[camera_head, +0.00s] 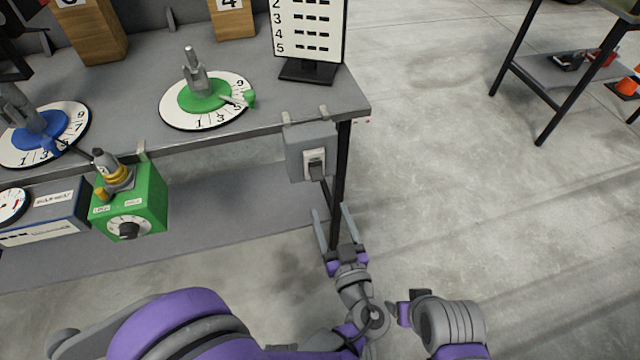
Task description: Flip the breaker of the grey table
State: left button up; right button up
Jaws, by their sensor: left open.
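The grey table (272,102) is at the left, its right corner near the middle of the picture. A grey breaker box (296,140) hangs at its front edge near that corner. On the box's front is a pale plate with a dark grey switch lever (317,171), which appears to point down. My left gripper (331,209) is just below the box in the picture, open and empty, fingers pointing up. Its fingers show on either side of the black table leg; I cannot tell their depth from it.
Blue (45,135) and green (205,100) numbered dials and a sign (308,30) stand on the table. A green box (131,203) with a knob hangs at its front. A lower shelf (215,205) runs beneath. Another table (570,75) stands far right; the floor between is clear.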

aim_at(316, 174)
pick_arm(q)
jog(key=x, duration=0.9)
jog(key=shift+b, duration=0.45)
grip_shut()
